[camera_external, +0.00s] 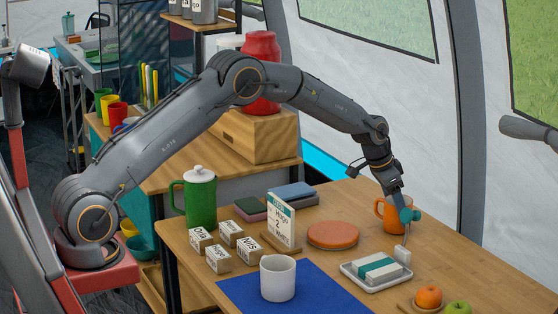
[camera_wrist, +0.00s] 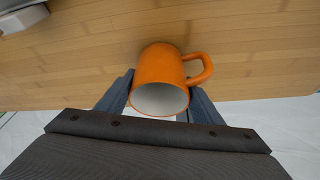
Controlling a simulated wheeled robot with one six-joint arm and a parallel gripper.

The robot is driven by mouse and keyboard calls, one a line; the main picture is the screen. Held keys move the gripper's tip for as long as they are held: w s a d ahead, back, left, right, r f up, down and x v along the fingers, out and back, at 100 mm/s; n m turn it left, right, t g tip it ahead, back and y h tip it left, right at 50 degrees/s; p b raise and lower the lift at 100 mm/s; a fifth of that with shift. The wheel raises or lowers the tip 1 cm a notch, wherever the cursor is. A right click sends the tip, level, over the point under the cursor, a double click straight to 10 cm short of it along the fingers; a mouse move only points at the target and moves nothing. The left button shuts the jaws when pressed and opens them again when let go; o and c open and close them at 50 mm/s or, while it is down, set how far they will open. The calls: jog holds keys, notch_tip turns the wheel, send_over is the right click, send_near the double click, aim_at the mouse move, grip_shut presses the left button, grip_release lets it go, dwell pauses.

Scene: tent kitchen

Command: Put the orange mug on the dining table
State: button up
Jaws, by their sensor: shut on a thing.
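The orange mug (camera_external: 385,210) is upright at the back right of the wooden dining table (camera_external: 350,207), near its far edge. It also shows in the wrist view (camera_wrist: 160,68), with its white inside facing the camera and its handle to the right. My gripper (camera_wrist: 159,84) is shut on the mug, one finger on each side of its body. In the external view my gripper (camera_external: 396,198) reaches down to the mug from above. I cannot tell whether the mug's base touches the tabletop.
Close by stand a small teal-topped item (camera_external: 410,215), a white tray (camera_external: 376,279) and an orange round board (camera_external: 333,235). A white mug (camera_external: 278,278) is on a blue mat (camera_external: 238,294). An orange fruit (camera_external: 428,296) and a green apple (camera_external: 458,308) are at front right.

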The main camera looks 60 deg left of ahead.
jog(key=shift+f, duration=0.1)
jog(key=o, duration=1.1)
